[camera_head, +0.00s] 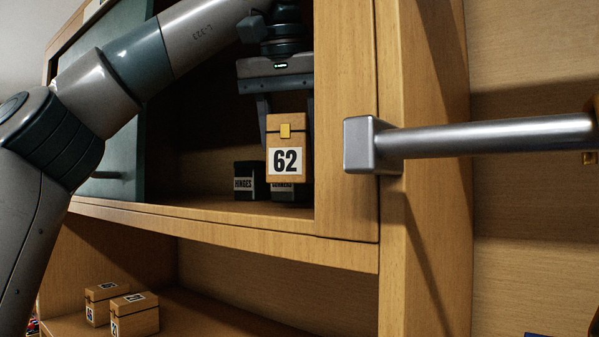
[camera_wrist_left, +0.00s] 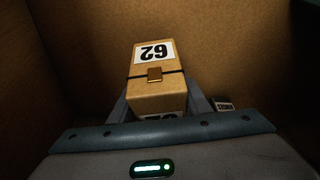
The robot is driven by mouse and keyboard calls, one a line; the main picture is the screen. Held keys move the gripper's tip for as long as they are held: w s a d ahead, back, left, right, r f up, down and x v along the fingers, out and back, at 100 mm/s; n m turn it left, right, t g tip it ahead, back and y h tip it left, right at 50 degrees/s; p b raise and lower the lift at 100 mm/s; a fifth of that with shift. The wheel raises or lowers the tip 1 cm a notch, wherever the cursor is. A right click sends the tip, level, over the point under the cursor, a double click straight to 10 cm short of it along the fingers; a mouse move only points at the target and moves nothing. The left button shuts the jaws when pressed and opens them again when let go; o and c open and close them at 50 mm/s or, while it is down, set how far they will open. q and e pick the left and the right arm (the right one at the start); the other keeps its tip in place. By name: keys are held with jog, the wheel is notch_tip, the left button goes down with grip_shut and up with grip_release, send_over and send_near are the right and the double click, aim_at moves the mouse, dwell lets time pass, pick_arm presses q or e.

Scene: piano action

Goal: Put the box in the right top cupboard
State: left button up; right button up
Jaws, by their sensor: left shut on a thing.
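The box (camera_head: 286,148) is a small tan wooden box with a dark band, a brass clasp and a white label reading 62. My left gripper (camera_head: 287,112) reaches in from above and is shut on it. It holds the box upright inside the open upper cupboard (camera_head: 213,213), near its right side wall, in front of two dark boxes. In the left wrist view the box (camera_wrist_left: 155,79) sits between the fingers of the gripper (camera_wrist_left: 160,106), its label upside down. Whether the box touches the shelf is unclear. My right gripper does not show.
A dark box labelled HINGES (camera_head: 248,181) and another dark box (camera_head: 291,191) stand behind the held box. A green door panel (camera_head: 115,150) covers the cupboard's left part. A metal bar handle (camera_head: 480,138) juts out at the right. Two wooden boxes (camera_head: 134,316) stand on the lower shelf.

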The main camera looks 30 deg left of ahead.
aim_at(298, 181)
pick_arm(q)
jog(key=shift+w, duration=0.1)
dwell(0.3)
jog(key=shift+w, duration=0.25)
jog(key=shift+w+f, duration=0.2)
jog(key=shift+f, duration=0.05)
jog(key=shift+w+d+f, duration=0.1)
jog(key=shift+f, duration=1.4)
jog(key=shift+f, duration=0.1)
jog(key=o, duration=1.2)
jog(key=shift+f, duration=0.1)
